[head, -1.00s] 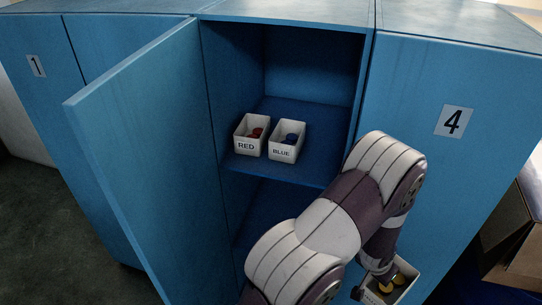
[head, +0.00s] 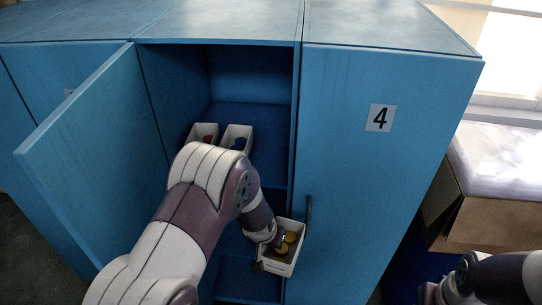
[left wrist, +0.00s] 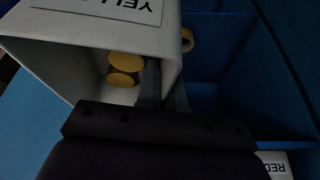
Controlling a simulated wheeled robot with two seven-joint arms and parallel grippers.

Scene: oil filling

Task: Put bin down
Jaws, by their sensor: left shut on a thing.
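A white bin (head: 278,266) with yellow round pieces (head: 284,244) inside hangs in my left gripper (head: 273,245), in front of the open cabinet's right edge. In the left wrist view the bin (left wrist: 60,55) shows its upside-down yellow label (left wrist: 115,9). My left gripper (left wrist: 160,88) is shut on the bin's wall there. The open cabinet's shelf (head: 245,115) holds two white bins, one with red pieces (head: 203,130) and one with blue pieces (head: 236,136); my arm hides their fronts. My right arm is at the lower right, its gripper out of view.
The open blue door (head: 95,150) stands out on the left. The closed door marked 4 (head: 365,200) is to the right, its dark handle (head: 308,212) close to the held bin. A cardboard box (head: 492,220) is at the far right. A red-labelled bin (left wrist: 274,163) shows in the left wrist view.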

